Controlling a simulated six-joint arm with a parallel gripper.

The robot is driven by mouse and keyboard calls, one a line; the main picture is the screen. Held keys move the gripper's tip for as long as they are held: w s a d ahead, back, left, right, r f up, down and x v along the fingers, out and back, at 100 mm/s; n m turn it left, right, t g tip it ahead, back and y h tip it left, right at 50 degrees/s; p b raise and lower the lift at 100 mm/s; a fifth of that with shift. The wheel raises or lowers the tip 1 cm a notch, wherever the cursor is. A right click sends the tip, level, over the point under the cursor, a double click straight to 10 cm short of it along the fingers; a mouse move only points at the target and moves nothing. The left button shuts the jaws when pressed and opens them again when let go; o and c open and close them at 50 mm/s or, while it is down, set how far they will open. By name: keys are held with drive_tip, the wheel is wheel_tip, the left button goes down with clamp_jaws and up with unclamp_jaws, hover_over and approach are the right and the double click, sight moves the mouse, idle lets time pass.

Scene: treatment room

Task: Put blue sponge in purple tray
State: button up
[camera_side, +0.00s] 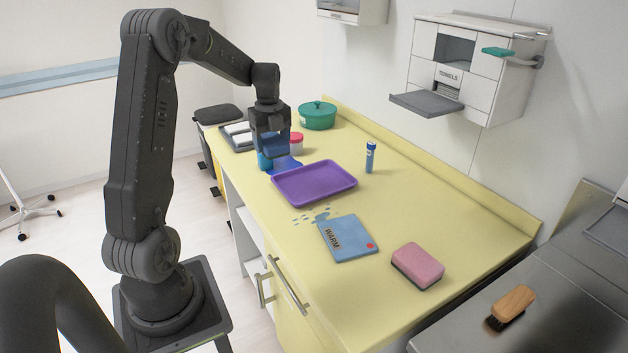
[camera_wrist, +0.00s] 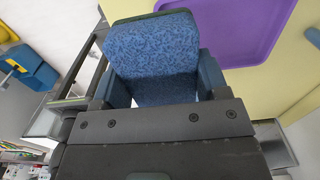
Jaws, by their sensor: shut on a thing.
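The blue sponge (camera_wrist: 152,60) is held between the fingers of my gripper (camera_wrist: 160,82), filling the gap in the wrist view. In the side view my gripper (camera_side: 271,140) is above the yellow counter, behind and left of the purple tray, and the blue sponge (camera_side: 275,145) shows only partly between the fingers. The purple tray (camera_side: 315,184) lies flat on the counter and looks empty. Its edge also shows in the wrist view (camera_wrist: 240,30), at upper right beyond the sponge.
A green pot (camera_side: 317,115), a red-lidded jar (camera_side: 296,143) and a blue tube (camera_side: 370,157) stand behind. A blue WARM pad (camera_side: 348,237) and a pink sponge (camera_side: 418,266) lie in front.

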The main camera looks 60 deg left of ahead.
drive_tip(key=shift+a+f, duration=0.15)
drive_tip(key=shift+a, duration=0.05)
hover_over(314, 185)
wheel_tip(314, 185, down, 7)
drive_tip(key=shift+r, duration=0.15)
drive_tip(key=shift+f, duration=2)
drive_tip(key=shift+f, duration=0.2)
drive_tip(key=o, duration=0.9)
